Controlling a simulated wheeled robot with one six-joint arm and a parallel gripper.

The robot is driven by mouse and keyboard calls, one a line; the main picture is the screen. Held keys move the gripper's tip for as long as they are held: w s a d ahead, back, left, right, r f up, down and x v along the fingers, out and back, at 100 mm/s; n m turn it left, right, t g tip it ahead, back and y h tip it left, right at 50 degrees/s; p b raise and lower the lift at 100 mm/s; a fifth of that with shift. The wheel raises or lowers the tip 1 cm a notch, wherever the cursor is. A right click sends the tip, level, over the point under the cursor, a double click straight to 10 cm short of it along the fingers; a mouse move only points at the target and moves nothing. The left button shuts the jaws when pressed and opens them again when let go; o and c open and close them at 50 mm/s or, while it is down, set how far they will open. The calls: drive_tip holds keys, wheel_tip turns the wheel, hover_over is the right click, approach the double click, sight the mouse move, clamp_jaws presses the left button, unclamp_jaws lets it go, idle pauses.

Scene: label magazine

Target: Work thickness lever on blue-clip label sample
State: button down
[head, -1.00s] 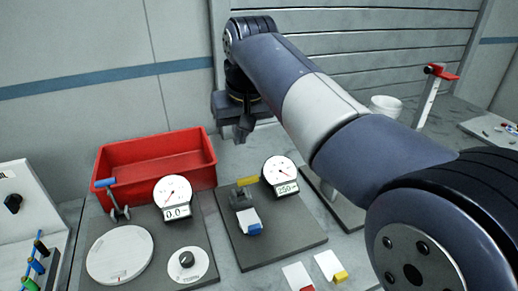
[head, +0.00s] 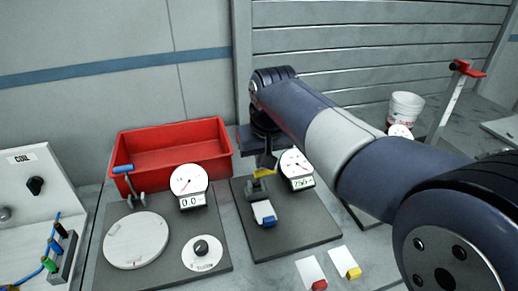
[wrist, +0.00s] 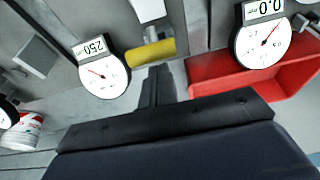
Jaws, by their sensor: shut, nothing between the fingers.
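The thickness gauge (head: 296,164) has a round white dial and a display that appears to read 250, also in the wrist view (wrist: 104,78). Beside it is the lever with a yellow handle (head: 264,173), also in the wrist view (wrist: 150,53). The white label sample with a blue clip (head: 264,211) lies at the gauge's front, its inner end hidden under the lever mechanism. My gripper (head: 268,163) is shut and empty, pointing down just behind the yellow handle. In the wrist view its fingers (wrist: 159,72) end close to the handle; contact is unclear.
A second gauge (head: 188,183) reads 0.0 on the left board, with a blue-handled lever (head: 124,169). A red bin (head: 174,157) stands behind. Red-clip (head: 310,269) and yellow-clip (head: 344,261) samples lie in front. A white bucket (head: 404,108) stands at right.

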drive_tip(key=shift+s+d, duration=0.1)
drive_tip(key=shift+s, duration=0.15)
idle(0.3)
